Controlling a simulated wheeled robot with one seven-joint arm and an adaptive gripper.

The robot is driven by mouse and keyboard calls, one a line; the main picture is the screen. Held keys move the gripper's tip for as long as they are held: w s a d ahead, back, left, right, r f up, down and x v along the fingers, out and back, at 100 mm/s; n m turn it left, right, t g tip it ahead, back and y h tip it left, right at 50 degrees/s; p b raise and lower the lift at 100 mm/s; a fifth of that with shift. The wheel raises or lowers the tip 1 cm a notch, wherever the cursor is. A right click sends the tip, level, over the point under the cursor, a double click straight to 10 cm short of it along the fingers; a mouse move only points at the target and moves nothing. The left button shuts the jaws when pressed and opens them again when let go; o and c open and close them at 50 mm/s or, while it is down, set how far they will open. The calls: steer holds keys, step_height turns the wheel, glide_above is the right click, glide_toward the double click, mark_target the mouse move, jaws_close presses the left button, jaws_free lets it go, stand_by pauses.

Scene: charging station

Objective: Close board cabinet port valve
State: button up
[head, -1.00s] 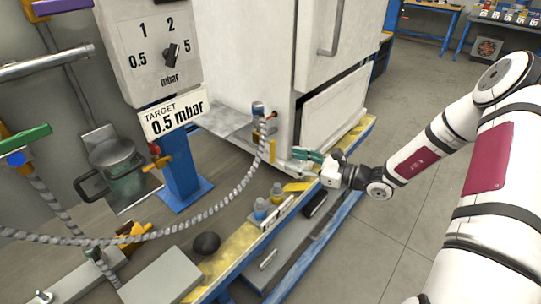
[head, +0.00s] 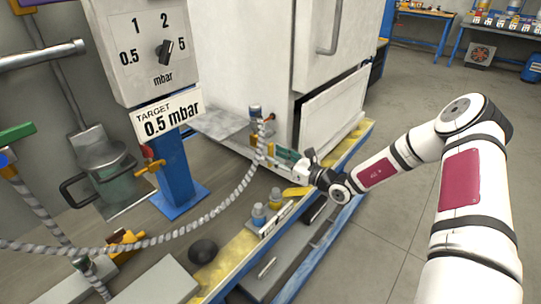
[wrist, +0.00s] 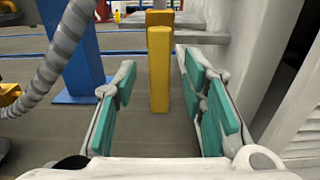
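The port valve has a yellow lever handle (wrist: 160,70), which stands upright in the middle of the wrist view. In the wrist view my gripper (wrist: 156,88) is open, one finger on each side of the handle, with a visible gap on both sides. I cannot tell how deep the handle sits between the fingers. The valve body is mostly hidden.
The white cabinet (head: 240,60) stands behind, its lower drawer (head: 335,108) tilted slightly open. A grey braided hose (head: 190,228) runs leftward from the port. A blue post (head: 175,170) carries a dial and "0.5 mbar" sign. Two small bottles (head: 266,208) and a black ball (head: 203,252) are nearby.

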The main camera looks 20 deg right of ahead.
mark_target(272, 154)
steer(key=shift+x, duration=1.5)
jaws_close()
